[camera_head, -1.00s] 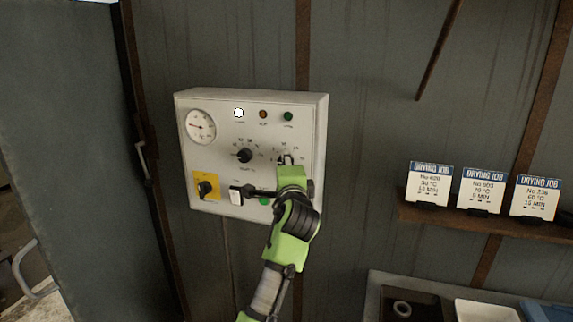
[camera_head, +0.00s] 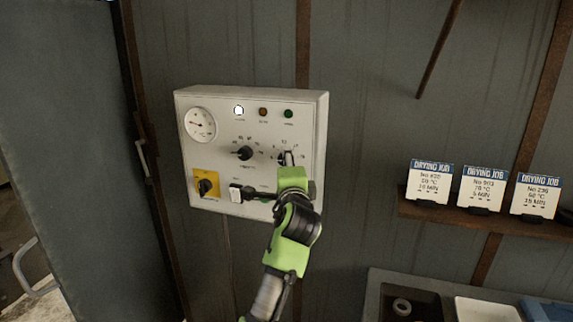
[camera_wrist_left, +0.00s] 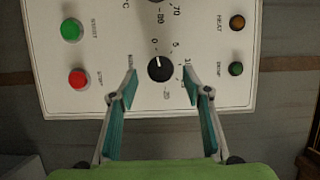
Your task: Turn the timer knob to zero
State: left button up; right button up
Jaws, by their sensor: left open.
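The timer knob (camera_wrist_left: 159,68) is a round black knob with a white mark on a pale control panel (camera_head: 220,120). In the left wrist view its mark points up, roughly toward the printed 0. My left gripper (camera_wrist_left: 160,80) is open, with one fingertip on each side of the knob and visible gaps between. In the head view the left gripper (camera_head: 287,158) is at the panel's right part and mostly hides the timer knob. My right gripper is not in view.
The panel also has a dial gauge (camera_head: 200,124), another black knob (camera_head: 244,153), a yellow-backed switch (camera_head: 206,186), and green (camera_wrist_left: 71,30) and red (camera_wrist_left: 77,79) buttons. Drying job cards (camera_head: 430,184) stand on a shelf at right. Trays (camera_head: 487,309) lie below.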

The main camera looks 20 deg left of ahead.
pick_arm(q)
jog(key=v, duration=0.6)
jog(key=shift+w, duration=0.1)
